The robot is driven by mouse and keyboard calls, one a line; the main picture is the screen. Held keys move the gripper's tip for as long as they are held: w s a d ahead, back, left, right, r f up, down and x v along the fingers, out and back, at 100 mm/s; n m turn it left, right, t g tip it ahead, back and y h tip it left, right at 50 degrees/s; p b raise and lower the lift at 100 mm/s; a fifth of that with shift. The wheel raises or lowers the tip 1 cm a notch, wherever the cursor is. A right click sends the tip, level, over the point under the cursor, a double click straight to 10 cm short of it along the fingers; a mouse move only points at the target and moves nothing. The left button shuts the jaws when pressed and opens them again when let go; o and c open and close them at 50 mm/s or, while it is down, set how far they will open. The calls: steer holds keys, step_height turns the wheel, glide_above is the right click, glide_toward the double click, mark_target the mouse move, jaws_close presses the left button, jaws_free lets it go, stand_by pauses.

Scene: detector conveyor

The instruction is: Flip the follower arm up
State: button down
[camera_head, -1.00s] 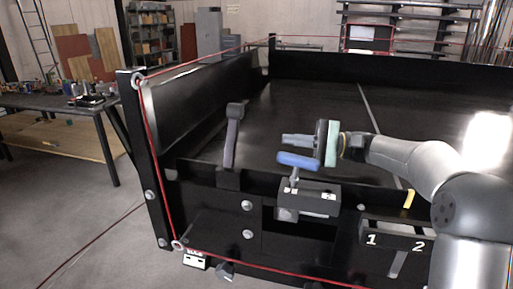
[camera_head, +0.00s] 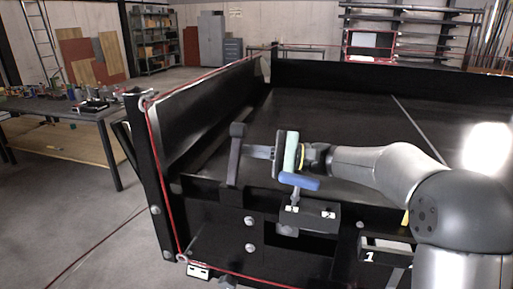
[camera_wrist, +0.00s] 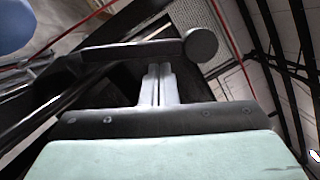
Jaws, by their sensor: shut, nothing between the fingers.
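The follower arm is most likely the dark grey lever (camera_head: 235,155) with a rounded head, standing upright on the near edge of the black conveyor frame. In the wrist view the lever (camera_wrist: 130,50) runs across the picture, its round end (camera_wrist: 201,46) to the right of my fingertips. My gripper (camera_head: 249,152) is shut and empty, with its fingers pointing left at the lever's upper part. The fingertips also show in the wrist view (camera_wrist: 157,70), just short of the lever or touching it; I cannot tell which.
A blue handle (camera_head: 299,182) stands on a black box (camera_head: 318,217) marked with numbers, just below my gripper. A red rope (camera_head: 160,190) runs along the frame's left post. The conveyor bed (camera_head: 340,115) behind is clear. A workbench (camera_head: 80,115) stands at left.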

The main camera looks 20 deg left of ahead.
steer(key=shift+s+r+n+b, duration=0.25)
steer(key=shift+s+n+b, duration=0.15)
steer(key=shift+n+b, duration=0.6)
steer(key=shift+s+r+n+h+b, duration=0.4)
steer(key=shift+s+n+b, duration=0.5)
steer(key=shift+b, duration=0.8)
steer(key=shift+s+r+n+h+b, duration=0.3)
steer(key=shift+s+r+n+b, duration=0.2)
steer(key=shift+n+b, duration=0.95)
steer(key=shift+m, duration=0.25)
steer(key=shift+w, duration=0.1)
